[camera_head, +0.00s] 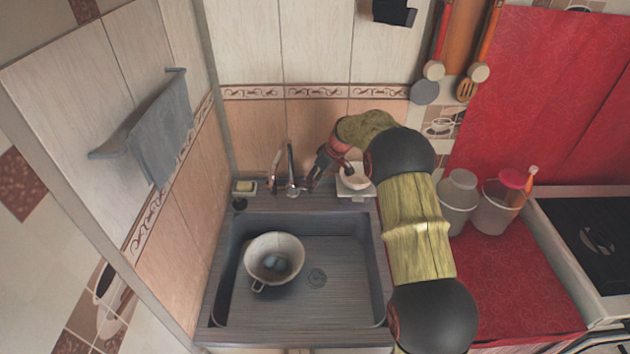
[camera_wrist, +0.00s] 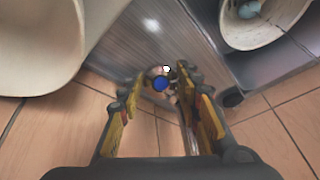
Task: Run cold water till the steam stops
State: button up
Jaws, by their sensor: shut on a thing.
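The grey sink (camera_head: 345,245) holds a pale one-handled pot (camera_head: 262,250) with several bluish egg-like things in it. Part of the pot also shows at the upper right of the wrist view (camera_wrist: 285,28). The metal tap (camera_head: 291,172) stands behind the basin. My gripper (camera_head: 313,182) reaches to the tap's right side. In the wrist view, its two fingers (camera_wrist: 163,95) are closed in on a small tap handle with a blue mark (camera_wrist: 160,84). I see no clear steam and no clear water stream.
A white cup (camera_head: 356,178) stands on a small pale stand right of the tap, close to my gripper. A soap dish (camera_head: 244,187) sits at the left. Two containers (camera_head: 458,198) stand on the red counter covering (camera_head: 505,285) beside my arm. A towel (camera_head: 160,135) hangs left.

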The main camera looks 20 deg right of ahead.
jog(key=shift+m+y+p, duration=0.3)
jog(key=shift+m+p, duration=0.2)
jog(key=shift+m, duration=1)
jog(key=o, duration=1.1)
jog(key=shift+o, duration=0.2)
jog(key=v, duration=1.2)
